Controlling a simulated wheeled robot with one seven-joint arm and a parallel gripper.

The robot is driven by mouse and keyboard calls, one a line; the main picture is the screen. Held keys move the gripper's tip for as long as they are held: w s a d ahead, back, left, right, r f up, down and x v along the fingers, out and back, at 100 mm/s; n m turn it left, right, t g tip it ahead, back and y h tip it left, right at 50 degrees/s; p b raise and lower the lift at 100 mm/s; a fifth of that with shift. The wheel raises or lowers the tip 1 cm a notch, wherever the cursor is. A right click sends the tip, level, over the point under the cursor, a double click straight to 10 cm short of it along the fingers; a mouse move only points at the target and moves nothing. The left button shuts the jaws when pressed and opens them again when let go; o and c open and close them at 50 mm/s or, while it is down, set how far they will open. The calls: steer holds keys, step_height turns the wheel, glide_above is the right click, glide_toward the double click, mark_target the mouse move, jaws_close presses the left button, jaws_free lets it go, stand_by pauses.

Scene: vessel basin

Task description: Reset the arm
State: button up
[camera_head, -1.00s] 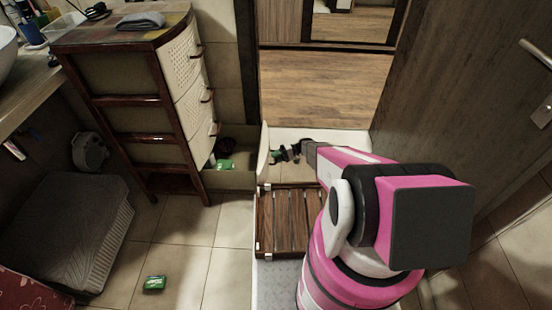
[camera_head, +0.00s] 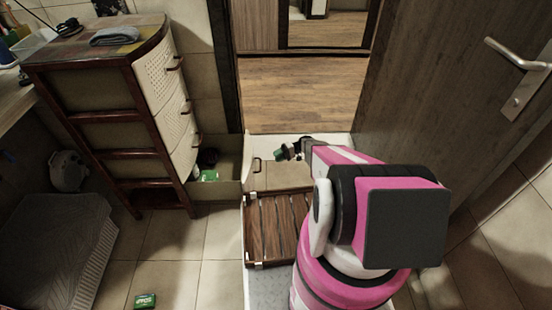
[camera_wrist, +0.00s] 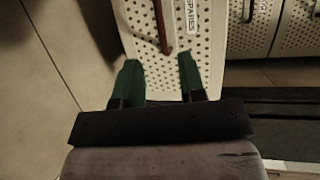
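My pink and white arm reaches forward from the lower right in the head view. My gripper (camera_head: 286,153) is at its far end, close to the front of a pulled-out drawer (camera_head: 223,178). In the wrist view, my gripper's two green fingers (camera_wrist: 161,75) stand apart with nothing held between them. Past them is the perforated white drawer front (camera_wrist: 147,28) with a brown handle (camera_wrist: 162,25). I cannot tell whether a finger touches it.
The drawer cabinet (camera_head: 105,100) stands at the left, with a green packet (camera_head: 209,175) in its open drawer. Another green packet (camera_head: 145,300) lies on the tiles. A wooden slatted mat (camera_head: 275,228) lies beside my arm. A door (camera_head: 470,110) stands at the right.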

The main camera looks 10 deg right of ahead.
steer(key=shift+r, duration=0.1)
steer(key=s+d+r+m+t+h, duration=0.1)
steer(key=s+r+h, duration=0.6)
steer(key=r, duration=0.9)
steer(key=s+d+r+m+t+h, duration=0.1)
steer(key=s+d+r+t+h, duration=0.2)
steer(key=s+r+h, duration=0.5)
steer(key=s+d+r, duration=0.1)
steer(key=s+r, duration=0.5)
steer(key=r, duration=0.3)
steer(key=shift+s+d+m+t, duration=0.2)
steer(key=shift+d+m+t, duration=0.15)
steer(key=shift+m+t, duration=0.05)
